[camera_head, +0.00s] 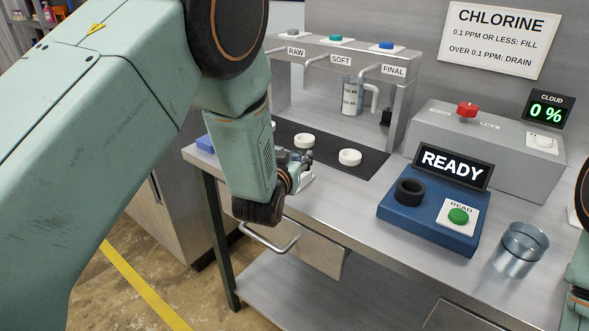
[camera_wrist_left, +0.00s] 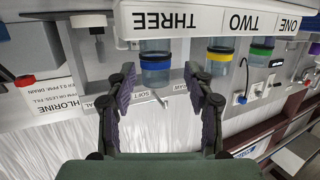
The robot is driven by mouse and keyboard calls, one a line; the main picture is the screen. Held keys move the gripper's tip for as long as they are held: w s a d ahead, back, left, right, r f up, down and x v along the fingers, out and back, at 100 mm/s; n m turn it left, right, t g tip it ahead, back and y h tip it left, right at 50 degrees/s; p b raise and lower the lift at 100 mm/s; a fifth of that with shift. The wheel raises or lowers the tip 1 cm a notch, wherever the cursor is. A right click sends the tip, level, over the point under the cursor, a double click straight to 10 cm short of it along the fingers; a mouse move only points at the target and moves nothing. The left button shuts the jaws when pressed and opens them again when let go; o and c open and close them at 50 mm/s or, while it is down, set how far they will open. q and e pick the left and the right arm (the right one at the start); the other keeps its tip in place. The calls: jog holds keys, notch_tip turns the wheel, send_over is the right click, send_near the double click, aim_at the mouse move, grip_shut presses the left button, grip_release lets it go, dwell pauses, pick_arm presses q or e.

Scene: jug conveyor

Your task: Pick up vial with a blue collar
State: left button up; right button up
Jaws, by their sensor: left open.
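The vial with a blue collar (camera_wrist_left: 156,64) stands in a white rack (camera_wrist_left: 185,24) behind the label THREE, in the upside-down left wrist view. Its body is clear. My left gripper (camera_wrist_left: 160,76) is open, with its two fingers on either side of the vial in the picture; I cannot tell whether they touch it. In the head view the left gripper (camera_head: 297,161) is small and partly hidden by my forearm, low over the left part of the bench. The vial cannot be made out there. My right gripper is outside both views.
A yellow-collared vial (camera_wrist_left: 220,52) and a green-collared vial (camera_wrist_left: 262,49) stand beside it. A blue reader (camera_head: 425,222) showing READY, a clear cup (camera_head: 520,250) and a grey unit with a red knob (camera_head: 467,110) occupy the bench's right. White rings (camera_head: 350,157) lie on a black mat.

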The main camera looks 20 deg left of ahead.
pick_arm(q)
jog(key=shift+w+d+r, duration=0.1)
jog(key=shift+w+d, duration=0.15)
jog(key=shift+w, duration=0.3)
jog(key=shift+w+a, duration=0.1)
jog(key=shift+a, duration=0.05)
jog(key=shift+c, duration=0.9)
jog(key=c, duration=0.6)
jog(key=shift+c, duration=1.4)
